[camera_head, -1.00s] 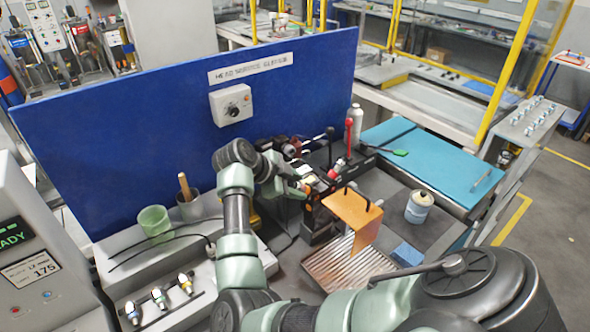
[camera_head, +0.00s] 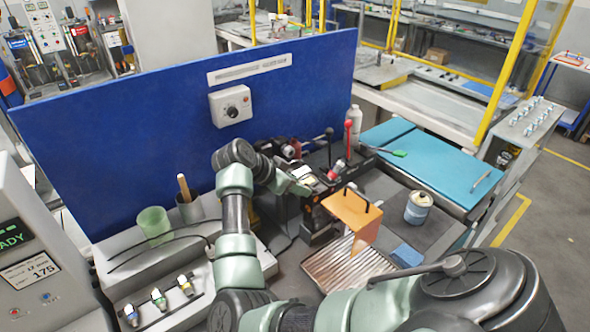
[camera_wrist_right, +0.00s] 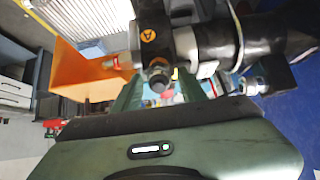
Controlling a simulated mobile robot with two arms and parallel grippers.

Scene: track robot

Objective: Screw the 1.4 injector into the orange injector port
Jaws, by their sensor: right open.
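I cannot tell whether this end is the 1.4 injector or part of the port. An orange label with an "A" (camera_wrist_right: 147,35) sits just beyond it. My left gripper is out of view.
An orange guard plate (camera_head: 350,210) stands right of the block, above a ribbed metal tray (camera_head: 345,268). Levers with red (camera_head: 348,135) and black knobs rise behind. A can (camera_head: 418,207) stands at right, and a blue panel (camera_head: 120,135) closes the back.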

